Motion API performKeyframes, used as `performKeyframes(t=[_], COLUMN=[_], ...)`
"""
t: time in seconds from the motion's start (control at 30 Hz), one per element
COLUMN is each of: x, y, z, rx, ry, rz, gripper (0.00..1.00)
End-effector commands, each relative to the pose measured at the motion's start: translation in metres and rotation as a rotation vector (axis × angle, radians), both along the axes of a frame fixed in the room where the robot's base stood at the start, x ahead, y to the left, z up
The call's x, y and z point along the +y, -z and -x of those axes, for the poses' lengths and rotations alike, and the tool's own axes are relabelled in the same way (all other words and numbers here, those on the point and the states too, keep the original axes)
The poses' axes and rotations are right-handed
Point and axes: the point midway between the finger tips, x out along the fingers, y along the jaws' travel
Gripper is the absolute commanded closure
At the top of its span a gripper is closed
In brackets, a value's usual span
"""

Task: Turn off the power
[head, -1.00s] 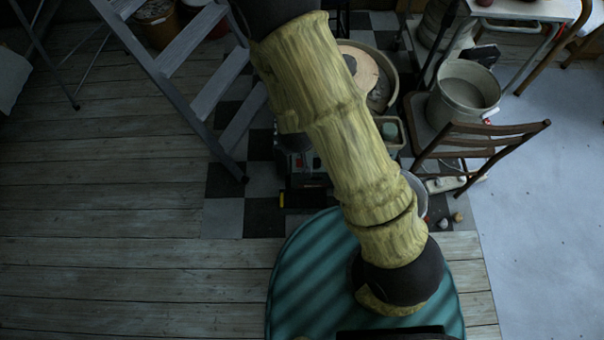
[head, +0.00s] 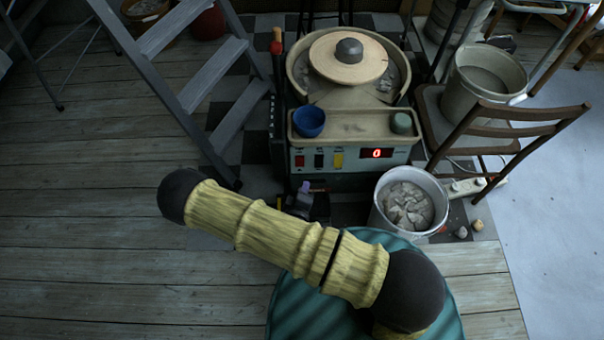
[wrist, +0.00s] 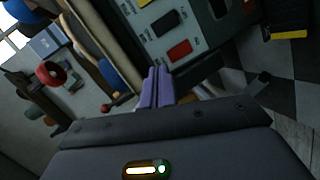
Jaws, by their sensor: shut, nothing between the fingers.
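The pottery wheel machine (head: 352,185) stands at the centre of the head view. Its front panel has a red switch (head: 299,161) at the left, a black switch (head: 319,160), a yellow switch (head: 338,159) and a lit red display (head: 376,153) reading 0. My gripper (head: 306,187) is shut and empty, just below the red switch in the picture. In the wrist view its purple fingers (wrist: 156,88) lie together, beside the panel's lower edge. The red switch (wrist: 180,50) and black switch (wrist: 165,22) show ahead of them. I see no contact with a switch.
A bucket of clay pieces (head: 410,205) stands to the right of the panel. A wooden chair (head: 500,125) with a grey bucket (head: 485,80) is farther right. A grey stepladder (head: 205,85) stands left. A blue bowl (head: 309,121) sits on the machine's ledge.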

Motion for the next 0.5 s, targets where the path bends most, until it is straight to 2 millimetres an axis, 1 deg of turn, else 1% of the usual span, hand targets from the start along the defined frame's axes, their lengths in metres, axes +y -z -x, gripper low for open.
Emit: performKeyframes(t=[0.03,0.2,0.33,0.5], x=[-0.001,0.001,0.003,0.004], y=[0.021,0.047,0.056,0.055], z=[0.004,0.012,0.017,0.019], rx=[-0.030,-0.147,-0.213,-0.244], ry=[-0.042,-0.178,-0.249,-0.280], rz=[0.045,0.176,0.242,0.271], gripper=[1.00,1.00,1.00,1.00])
